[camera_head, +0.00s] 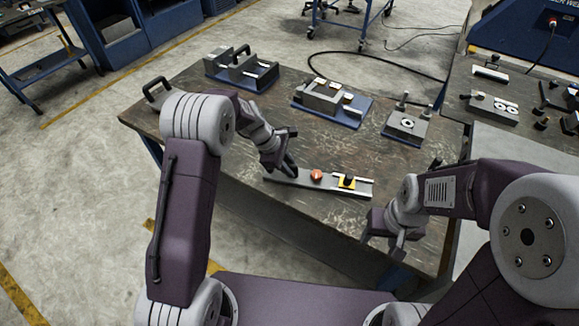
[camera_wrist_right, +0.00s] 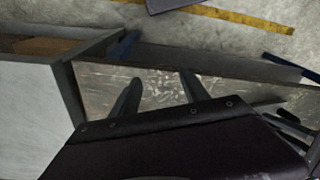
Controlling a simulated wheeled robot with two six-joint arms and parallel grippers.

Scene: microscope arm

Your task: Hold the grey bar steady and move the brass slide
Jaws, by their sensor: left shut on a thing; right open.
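The grey bar (camera_head: 328,188) lies on the dark worktable in the head view, running left to right near the front edge. The brass slide (camera_head: 347,184) sits on its right part and has a black knob on top. An orange-red knob (camera_head: 316,175) stands near the bar's middle. My left gripper (camera_head: 289,171) is shut on the grey bar at its left end. My right gripper (camera_head: 392,249) is open and empty, below and to the right of the bar, near the table's front edge. In the right wrist view its fingers (camera_wrist_right: 160,92) are apart with only the tabletop behind them.
Several fixtures stand at the back of the worktable (camera_head: 225,150): a blue-based one (camera_head: 333,103), a grey block with posts (camera_head: 406,122) and a handled one (camera_head: 242,68). A second table with parts (camera_head: 492,108) adjoins at the right. The tabletop around the bar is clear.

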